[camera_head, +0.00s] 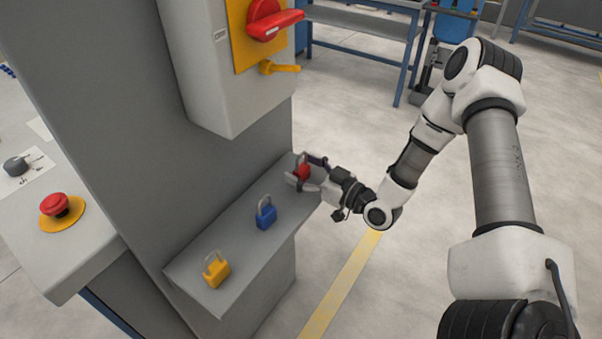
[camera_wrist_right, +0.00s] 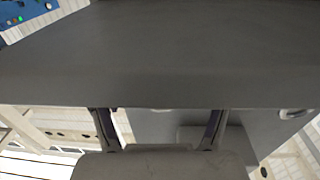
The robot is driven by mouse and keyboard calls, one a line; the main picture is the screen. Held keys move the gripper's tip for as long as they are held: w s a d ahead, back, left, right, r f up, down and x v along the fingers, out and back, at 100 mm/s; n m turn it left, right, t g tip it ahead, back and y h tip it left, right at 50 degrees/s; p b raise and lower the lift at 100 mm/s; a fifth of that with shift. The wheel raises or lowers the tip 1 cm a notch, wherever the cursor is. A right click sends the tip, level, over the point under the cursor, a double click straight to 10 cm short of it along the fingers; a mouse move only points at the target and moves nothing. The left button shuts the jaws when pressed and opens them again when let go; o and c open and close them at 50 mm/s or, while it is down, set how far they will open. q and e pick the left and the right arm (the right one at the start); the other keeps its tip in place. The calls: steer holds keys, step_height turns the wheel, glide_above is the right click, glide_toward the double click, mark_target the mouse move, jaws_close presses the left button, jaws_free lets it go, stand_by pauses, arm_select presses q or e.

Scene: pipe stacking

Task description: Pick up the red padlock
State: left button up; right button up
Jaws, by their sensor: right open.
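The red padlock (camera_head: 302,172) stands at the far end of the grey shelf (camera_head: 240,265) in the head view. My right gripper (camera_head: 304,170) is open, with its fingers around the padlock, one on the far side and one on the near side. Whether the fingers touch it cannot be told. My left gripper is in neither view.
A blue padlock (camera_head: 265,215) and a yellow padlock (camera_head: 216,270) stand on the same shelf, nearer. A grey switch box (camera_head: 225,90) with a red rotary handle (camera_head: 272,20) hangs above. A panel with a red emergency button (camera_head: 56,204) is at left.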

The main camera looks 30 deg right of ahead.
mark_target(303, 168)
steer(key=c, duration=1.3)
step_height(303, 168, up, 10)
steer(key=p, duration=0.3)
steer(key=shift+s, duration=0.1)
